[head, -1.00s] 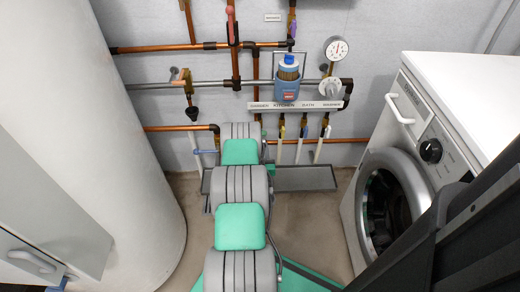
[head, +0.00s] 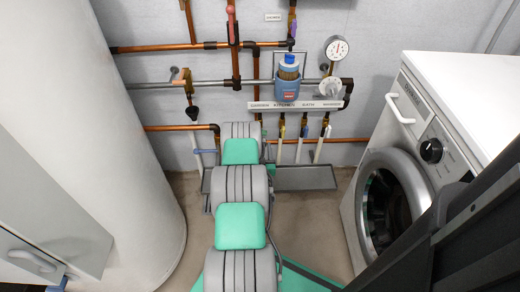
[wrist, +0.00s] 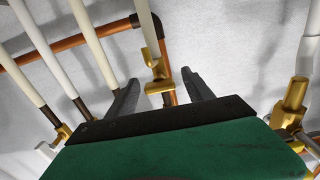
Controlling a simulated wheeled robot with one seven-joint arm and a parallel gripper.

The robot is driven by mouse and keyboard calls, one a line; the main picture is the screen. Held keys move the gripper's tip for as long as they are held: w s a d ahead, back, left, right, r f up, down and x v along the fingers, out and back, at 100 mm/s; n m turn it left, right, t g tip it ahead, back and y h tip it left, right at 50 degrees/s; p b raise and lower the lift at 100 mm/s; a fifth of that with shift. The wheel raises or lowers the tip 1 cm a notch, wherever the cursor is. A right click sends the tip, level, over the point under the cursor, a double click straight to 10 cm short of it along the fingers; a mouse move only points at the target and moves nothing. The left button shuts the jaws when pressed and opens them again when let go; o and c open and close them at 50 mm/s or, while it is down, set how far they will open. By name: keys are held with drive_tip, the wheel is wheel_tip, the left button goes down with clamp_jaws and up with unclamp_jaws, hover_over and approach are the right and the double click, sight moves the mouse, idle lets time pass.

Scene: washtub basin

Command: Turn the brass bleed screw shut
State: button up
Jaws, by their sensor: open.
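In the wrist view, a brass fitting (wrist: 158,76) with a small flat tab on top sits on a copper pipe against the pale wall. It looks like the bleed screw, but I cannot be sure. My gripper (wrist: 160,82) is open. Its two dark fingers point at the wall, one to each side of the brass fitting in the picture. I cannot tell how far short of it the fingertips are, and I see no contact. In the head view the gripper and this fitting are hidden behind my arm.
White pipes (wrist: 97,45) with brass ends lie left of the gripper. Another brass valve (wrist: 294,95) is close on the right. In the head view a labelled manifold strip (head: 295,106), a gauge (head: 337,48) and a washing machine (head: 395,190) stand around my arm.

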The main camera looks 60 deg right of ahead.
drive_tip(key=p+v, duration=0.1)
drive_tip(key=v, duration=0.7)
drive_tip(key=shift+p, duration=0.35)
